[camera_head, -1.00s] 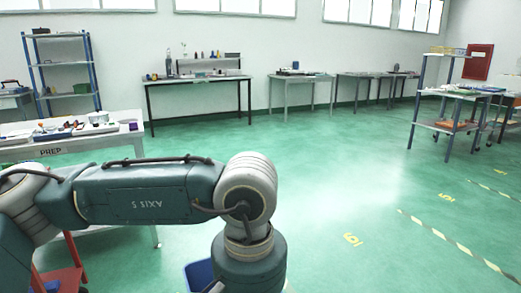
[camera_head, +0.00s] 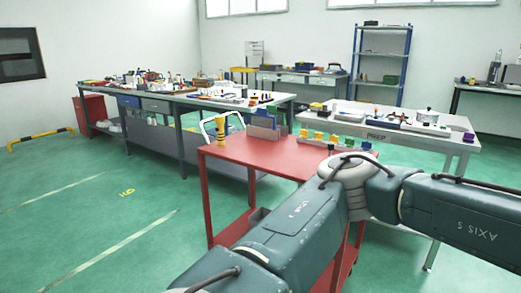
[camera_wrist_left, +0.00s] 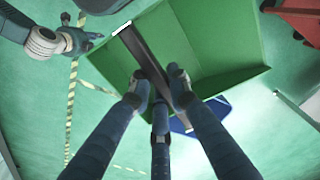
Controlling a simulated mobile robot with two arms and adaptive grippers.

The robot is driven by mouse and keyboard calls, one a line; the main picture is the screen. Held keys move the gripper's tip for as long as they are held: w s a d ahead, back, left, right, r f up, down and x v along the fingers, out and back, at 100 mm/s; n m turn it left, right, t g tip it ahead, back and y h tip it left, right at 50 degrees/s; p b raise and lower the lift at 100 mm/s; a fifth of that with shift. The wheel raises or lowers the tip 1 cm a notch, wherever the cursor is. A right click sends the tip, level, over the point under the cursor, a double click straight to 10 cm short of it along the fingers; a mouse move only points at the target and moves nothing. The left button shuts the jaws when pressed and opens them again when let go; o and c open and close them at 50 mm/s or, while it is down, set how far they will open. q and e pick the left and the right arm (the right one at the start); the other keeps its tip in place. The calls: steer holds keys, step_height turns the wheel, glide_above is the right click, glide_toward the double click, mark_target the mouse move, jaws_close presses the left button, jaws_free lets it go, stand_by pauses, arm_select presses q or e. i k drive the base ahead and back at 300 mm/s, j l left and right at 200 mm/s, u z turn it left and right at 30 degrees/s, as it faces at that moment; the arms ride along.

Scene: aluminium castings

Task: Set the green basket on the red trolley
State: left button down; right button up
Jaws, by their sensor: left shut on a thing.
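The green basket (camera_wrist_left: 220,50) hangs in the wrist view, its dark handle bar crossing the opening. The fingers of my left gripper (camera_wrist_left: 160,90) are closed around that handle. The red trolley (camera_head: 240,150) stands in the middle of the head view, its top partly covered by my arm. A red piece at the top right of the wrist view (camera_wrist_left: 300,20) looks like part of it. My right gripper (camera_wrist_left: 83,28) appears at the upper left of the wrist view, small, its fingers spread and empty. The head view shows neither gripper nor the basket.
The trolley top carries blue-grey upright pieces (camera_head: 265,125), a yellow bottle-like item (camera_head: 220,127) and small coloured items (camera_head: 320,138) along its back. The PREP table (camera_head: 385,130) stands close behind right. A long workbench (camera_head: 180,97) is behind left. A blue bin (camera_wrist_left: 208,112) is below the basket.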

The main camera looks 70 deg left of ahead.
mark_target(254, 149)
steer(key=k+j, duration=0.1)
steer(key=j, duration=0.6)
steer(key=k+j, duration=0.1)
steer(key=j, duration=0.65)
steer(key=k+j, duration=0.1)
steer(key=j, duration=0.6)
steer(key=k+j, duration=0.1)
steer(key=j, duration=0.6)
